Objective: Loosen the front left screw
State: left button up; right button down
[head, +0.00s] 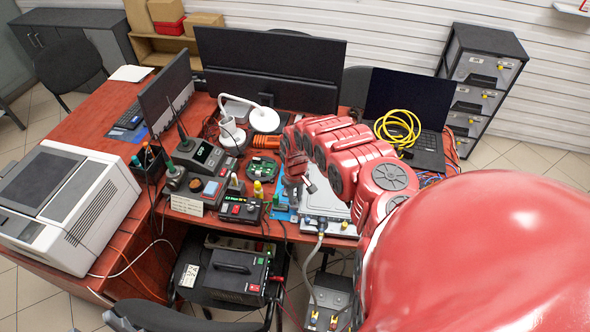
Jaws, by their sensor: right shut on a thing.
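My right gripper (294,188) points down over the desk, just left of a flat silver unit (335,227). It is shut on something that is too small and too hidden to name. A blue mat (282,215) lies under and beside the gripper. Hose fittings and cables come off the front of the silver unit and hang down toward a grey box with connectors (338,284) below. The front left screw cannot be made out at this size. My right arm hides part of the silver unit. My left gripper is not in view.
Left of the gripper stand a small device with a green display (240,210), a soldering station (198,155) and a white lamp (264,119). A laptop (428,150) with a coiled yellow cable (398,127) is behind my arm. A large printer (65,205) fills the left side.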

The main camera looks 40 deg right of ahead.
jog(key=n, duration=0.6)
jog(key=shift+d+n, duration=0.1)
jog(key=shift+n, duration=0.3)
dwell(0.4)
jog(key=c, duration=0.7)
grip_release()
